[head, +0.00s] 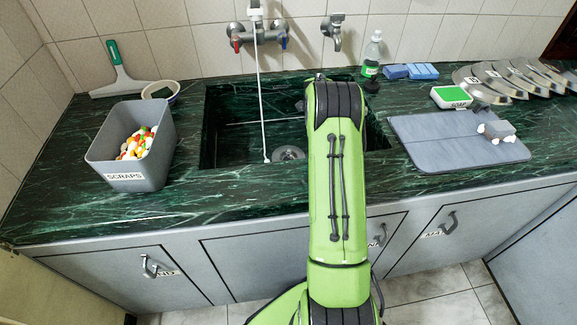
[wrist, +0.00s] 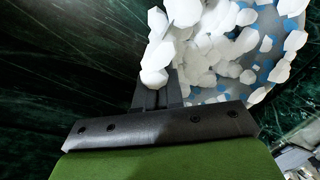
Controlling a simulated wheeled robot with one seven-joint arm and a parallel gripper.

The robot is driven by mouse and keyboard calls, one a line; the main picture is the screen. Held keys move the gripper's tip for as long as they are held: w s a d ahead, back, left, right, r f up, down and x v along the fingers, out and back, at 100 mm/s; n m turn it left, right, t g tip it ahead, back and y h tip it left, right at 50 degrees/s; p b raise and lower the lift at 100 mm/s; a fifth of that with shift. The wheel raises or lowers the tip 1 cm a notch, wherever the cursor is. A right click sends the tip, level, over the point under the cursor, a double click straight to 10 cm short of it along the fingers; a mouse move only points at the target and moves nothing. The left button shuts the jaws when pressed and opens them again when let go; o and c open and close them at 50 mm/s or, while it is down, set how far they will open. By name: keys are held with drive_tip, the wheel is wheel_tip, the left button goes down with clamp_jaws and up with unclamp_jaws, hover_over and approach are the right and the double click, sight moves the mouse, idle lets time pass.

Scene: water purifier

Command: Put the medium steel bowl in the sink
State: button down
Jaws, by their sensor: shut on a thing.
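In the wrist view, a round greyish bowl (wrist: 209,96), largely covered with white suds-like lumps and blue spots, is at the upper right. I take it for the medium steel bowl; its steel hardly shows. My gripper (wrist: 165,88) is shut on its near left edge, with lumps hiding part of the fingertips. Dark green marble lies behind it. In the head view, the sink (head: 235,130) is a dark green basin with a round drain. My green arm reaches over its right part and hides my gripper and the bowl there.
A grey scraps bin (head: 135,165) stands left of the sink, with a small bowl (head: 160,90) and a squeegee (head: 118,70) behind. A thin white rod (head: 260,90) runs from the tap into the sink. Right are a green bottle (head: 372,58), grey mat (head: 440,150) and labelled steel pieces (head: 490,88).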

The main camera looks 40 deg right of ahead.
drive_tip(key=b+x, duration=0.1)
drive_tip(key=x, duration=0.2)
drive_tip(key=a+b+x, duration=0.1)
drive_tip(key=x, duration=0.3)
drive_tip(key=a+b+x, duration=0.1)
drive_tip(key=x, duration=0.3)
drive_tip(key=shift+s+a+f, duration=0.2)
drive_tip(key=shift+s+f, duration=0.05)
drive_tip(key=shift+s, duration=0.15)
drive_tip(key=c, duration=1.3)
unclamp_jaws()
drive_tip(key=shift+o, duration=0.2)
